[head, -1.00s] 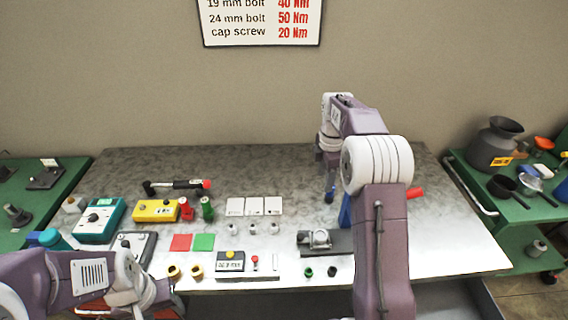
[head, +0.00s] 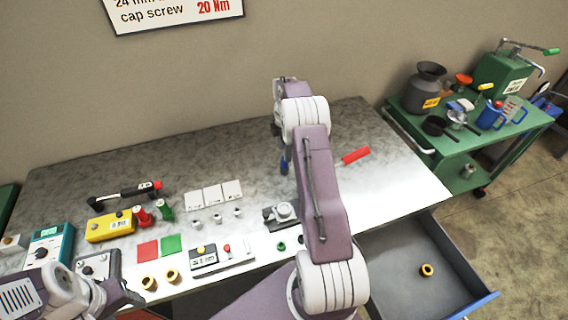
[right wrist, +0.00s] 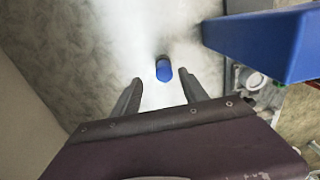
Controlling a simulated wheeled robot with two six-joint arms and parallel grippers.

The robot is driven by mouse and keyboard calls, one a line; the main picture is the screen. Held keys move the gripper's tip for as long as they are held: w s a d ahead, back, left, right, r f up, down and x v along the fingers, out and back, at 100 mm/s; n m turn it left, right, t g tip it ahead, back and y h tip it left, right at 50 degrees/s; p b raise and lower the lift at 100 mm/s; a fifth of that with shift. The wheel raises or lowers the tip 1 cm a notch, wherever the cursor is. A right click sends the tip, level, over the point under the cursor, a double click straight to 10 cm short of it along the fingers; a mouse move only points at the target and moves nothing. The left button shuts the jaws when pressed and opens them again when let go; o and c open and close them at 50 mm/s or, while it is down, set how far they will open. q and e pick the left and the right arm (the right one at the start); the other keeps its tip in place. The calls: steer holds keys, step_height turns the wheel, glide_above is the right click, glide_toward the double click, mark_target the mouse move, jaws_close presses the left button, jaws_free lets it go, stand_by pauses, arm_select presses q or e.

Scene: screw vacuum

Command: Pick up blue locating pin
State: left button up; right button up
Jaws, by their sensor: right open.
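The blue locating pin (right wrist: 164,70) stands out in the right wrist view as a small blue cylinder on the pale worktop. It lies just beyond the tips of my right gripper (right wrist: 161,86), between the lines of its two fingers. The fingers are apart and nothing is held. In the head view the pin (head: 284,166) shows as a small blue upright shape below my right wrist, at the back right of the bench. My left gripper (head: 122,298) is at the lower left by the bench's front edge. Its jaws are not clear.
A large blue block (right wrist: 262,42) is close to the right finger in the right wrist view. A red handle (head: 355,155) lies right of my arm. An open drawer (head: 400,250) holds a yellow ring (head: 427,270). The bench's back right is mostly clear.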

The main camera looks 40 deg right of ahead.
steer(key=f, duration=0.2)
steer(key=s+f+p, duration=0.1)
steer(key=f, duration=0.1)
steer(key=shift+a, duration=0.2)
steer(key=shift+w+f, duration=0.25)
steer(key=shift+f, duration=0.1)
steer(key=shift+s+r, duration=0.1)
jaws_close()
steer(key=r, duration=0.1)
steer(key=r+b, duration=0.1)
steer(key=r, duration=0.2)
steer(key=shift+s+d+r, duration=0.15)
steer(key=shift+d, duration=0.1)
steer(key=s+d+r+b, duration=0.2)
steer(key=s+d+r, duration=0.4)
steer(key=s+d, duration=0.1)
steer(key=shift+s+r, duration=0.35)
steer(key=shift+s, duration=0.4)
